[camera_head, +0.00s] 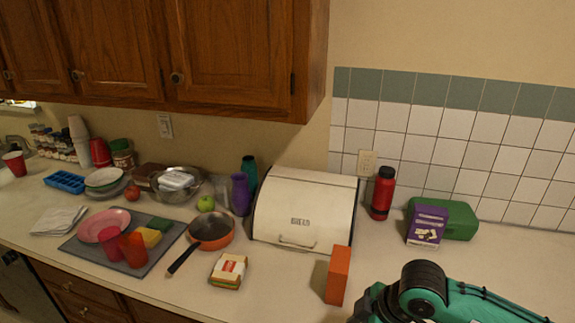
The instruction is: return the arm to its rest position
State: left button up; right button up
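My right arm (440,295), teal and black, comes in from the lower right corner over the front of the counter. Its rounded black joint stands just right of the orange box, and the part beyond it runs out of the bottom edge. I see no gripper fingers, so whether the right gripper is open or shut is hidden. My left arm and gripper are out of view.
Near the arm are an upright orange box (338,275), a purple box (427,226), a green container (460,220), a red bottle (383,193) and a white bread box (303,211). A pan (211,230) and dishes crowd the left. Counter at far right looks clear.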

jog(key=s+a+f+m+t+y, duration=0.1)
jog(key=s+a+f+m, duration=0.1)
jog(key=s+a+f, duration=0.15)
jog(key=s+d+f+m+h, duration=0.6)
jog(key=s+d+f+m, duration=0.45)
jog(key=s+d, duration=0.3)
notch_tip(320, 180, down, 32)
jog(key=s+r, duration=0.1)
jog(key=s, duration=0.1)
jog(key=s+d+f+g, duration=0.2)
jog(key=s+d+f, duration=0.1)
jog(key=s+f, duration=1.6)
jog(key=shift+f, duration=0.3)
